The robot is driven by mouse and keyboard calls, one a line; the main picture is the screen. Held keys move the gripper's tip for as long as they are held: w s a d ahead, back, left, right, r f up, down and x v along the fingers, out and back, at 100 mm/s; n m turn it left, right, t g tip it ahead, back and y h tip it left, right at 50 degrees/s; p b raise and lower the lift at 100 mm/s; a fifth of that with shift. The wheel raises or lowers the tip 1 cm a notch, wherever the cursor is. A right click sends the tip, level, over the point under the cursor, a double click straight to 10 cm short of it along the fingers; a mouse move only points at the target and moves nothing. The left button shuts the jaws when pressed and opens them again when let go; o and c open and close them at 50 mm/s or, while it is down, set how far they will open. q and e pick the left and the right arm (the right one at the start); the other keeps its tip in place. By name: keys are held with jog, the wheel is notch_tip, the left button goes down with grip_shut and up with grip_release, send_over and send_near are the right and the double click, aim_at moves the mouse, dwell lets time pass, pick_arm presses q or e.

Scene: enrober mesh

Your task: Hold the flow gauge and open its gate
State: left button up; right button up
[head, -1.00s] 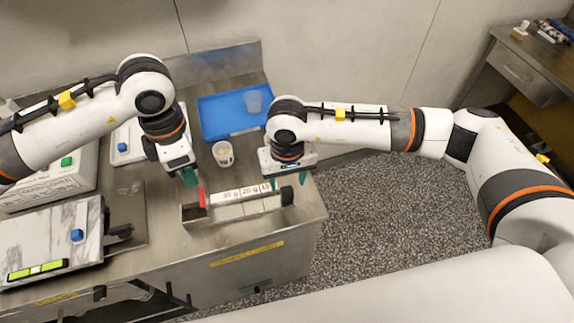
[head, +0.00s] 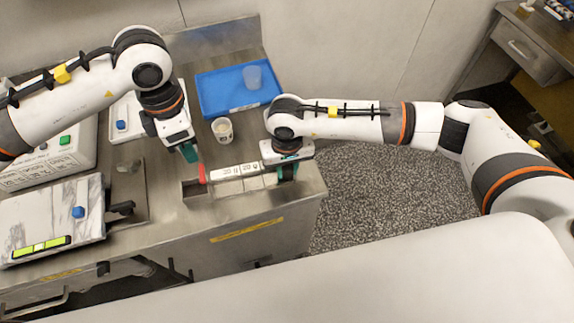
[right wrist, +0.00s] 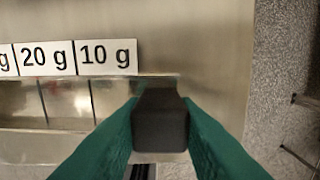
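The flow gauge (head: 240,184) is a long metal trough on the bench's front part, with white weight labels along it. Its 20 g and 10 g labels also show in the right wrist view (right wrist: 78,58). A red gate (head: 202,173) stands upright at its left end. A black grip block (right wrist: 160,120) is at its right end. My right gripper (head: 287,172) has its green fingers against both sides of this block, shut on it. My left gripper (head: 190,154) is just above and left of the red gate, apart from it; its finger gap is not clear.
A white cup (head: 222,130) stands behind the gauge. A blue tray (head: 225,82) holds a clear cup (head: 252,77). A marble-topped device (head: 50,222) with a blue knob is at the left. The bench's right edge drops to speckled floor (head: 380,205).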

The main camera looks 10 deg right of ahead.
pick_arm(q)
grip_shut()
jog(key=w+d+r+n+g+y, duration=0.2)
jog(key=w+d+r+n+g, duration=0.1)
jog(key=n, duration=1.2)
jog(key=d+r, duration=0.1)
jog(key=d, duration=0.1)
jog(key=shift+w+d+r, duration=0.2)
jog(key=shift+w+d, duration=0.15)
jog(key=shift+w, duration=0.05)
